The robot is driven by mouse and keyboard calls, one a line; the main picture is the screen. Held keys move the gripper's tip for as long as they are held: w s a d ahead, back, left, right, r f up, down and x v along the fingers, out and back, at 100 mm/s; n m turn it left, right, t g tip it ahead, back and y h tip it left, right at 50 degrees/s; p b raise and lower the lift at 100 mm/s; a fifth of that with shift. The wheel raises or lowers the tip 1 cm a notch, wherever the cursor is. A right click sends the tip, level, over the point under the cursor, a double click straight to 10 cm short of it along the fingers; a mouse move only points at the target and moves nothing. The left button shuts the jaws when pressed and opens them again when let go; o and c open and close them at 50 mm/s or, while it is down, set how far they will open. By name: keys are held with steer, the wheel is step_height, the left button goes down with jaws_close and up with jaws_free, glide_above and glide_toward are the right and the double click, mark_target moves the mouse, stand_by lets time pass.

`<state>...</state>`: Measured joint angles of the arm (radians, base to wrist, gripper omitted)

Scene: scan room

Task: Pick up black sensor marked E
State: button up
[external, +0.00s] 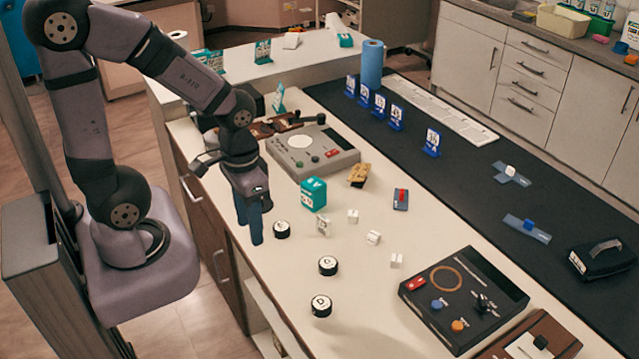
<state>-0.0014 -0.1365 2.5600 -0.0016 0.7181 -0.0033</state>
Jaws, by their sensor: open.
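Three round black sensors with white lettered tops lie along the near edge of the white counter. The nearest sensor (321,306) appears to read D. The middle sensor (328,265) and the far sensor (282,229) have letters too small to read surely, so I cannot tell which is E. My gripper (249,231) points down with its blue fingers just left of the far sensor. It is open and empty, apart from the sensor in this view.
A teal box (313,194), several small white blocks and a grey device (312,151) stand behind the sensors. A black control box (464,300) is at the right. A dark mat (470,160) runs along the back. The counter around the two nearer sensors is mostly clear.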

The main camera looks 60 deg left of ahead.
steer(key=shift+o, duration=0.2)
steer(key=o, duration=0.4)
steer(key=shift+r, duration=0.1)
